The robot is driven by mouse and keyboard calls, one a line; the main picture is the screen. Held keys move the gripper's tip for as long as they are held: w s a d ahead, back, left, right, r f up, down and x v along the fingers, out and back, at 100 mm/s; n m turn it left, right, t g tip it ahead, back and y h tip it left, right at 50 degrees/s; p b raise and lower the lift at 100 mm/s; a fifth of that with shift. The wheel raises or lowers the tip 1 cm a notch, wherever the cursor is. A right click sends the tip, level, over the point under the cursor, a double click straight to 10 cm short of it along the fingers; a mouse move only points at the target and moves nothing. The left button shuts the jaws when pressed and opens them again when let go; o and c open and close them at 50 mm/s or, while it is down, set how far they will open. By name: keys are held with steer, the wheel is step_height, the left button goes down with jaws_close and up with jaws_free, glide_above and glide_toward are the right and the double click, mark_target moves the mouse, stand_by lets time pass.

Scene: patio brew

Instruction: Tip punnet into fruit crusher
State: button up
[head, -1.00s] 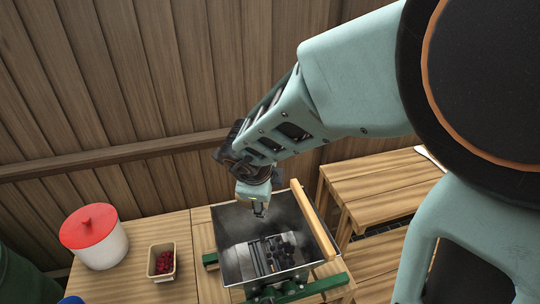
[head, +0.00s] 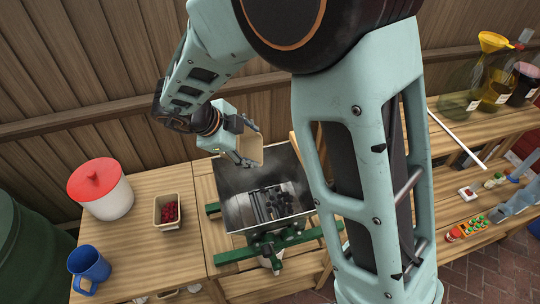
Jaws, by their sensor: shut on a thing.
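My gripper (head: 240,158) is shut on a tan punnet (head: 250,149) above the back edge of the fruit crusher (head: 239,213). This punnet is tilted; I cannot tell whether anything is inside it. The crusher is a grey metal hopper on a green frame, with rollers and dark fruit (head: 276,199) in it. A second tan punnet (head: 167,226) with red berries (head: 169,212) stands upright on the table, left of the crusher.
A white pot with a red lid (head: 105,196) and a blue mug (head: 89,266) stand on the table at left. A green barrel (head: 25,250) is at the far left. Shelves at right hold large bottles (head: 493,95) and small items. A plank wall stands behind.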

mark_target(254, 152)
steer(key=shift+a+f+n+h+p, duration=0.3)
steer(key=shift+a+h+p, duration=0.2)
steer(key=shift+h+p, duration=0.5)
steer(key=shift+w+a+f+n+h, duration=0.2)
steer(key=shift+a+f+n+h, duration=0.15)
steer(key=shift+a+f+h, duration=0.4)
steer(key=shift+w+a+f+n+h, duration=0.15)
steer(key=shift+a+f+n+h, duration=0.2)
steer(key=shift+h, duration=0.7)
steer(key=shift+w+a+f+h, duration=0.15)
steer(key=shift+a+f+h, duration=0.1)
steer(key=shift+a+h, duration=0.2)
steer(key=shift+w+a+f+h, duration=0.1)
steer(key=shift+a+f+h, duration=0.1)
steer(key=shift+a+h, duration=0.25)
steer(key=shift+w+a+f+n+t+h+b, duration=0.1)
steer(key=shift+w+a+f+n+h+b, duration=0.25)
steer(key=shift+a+h+b, duration=0.55)
steer(key=shift+w+a+f+n+t+h+b, duration=0.15)
steer(key=shift+a+n+h+b, duration=0.5)
steer(key=shift+a+b, duration=0.5)
steer(key=shift+w+a+f+n+t+h+b, duration=0.15)
steer(key=shift+a+f+n+h+b, duration=0.2)
steer(key=shift+a+h+b, duration=0.65)
steer(key=shift+r, duration=0.15)
steer(key=shift+d, duration=0.2)
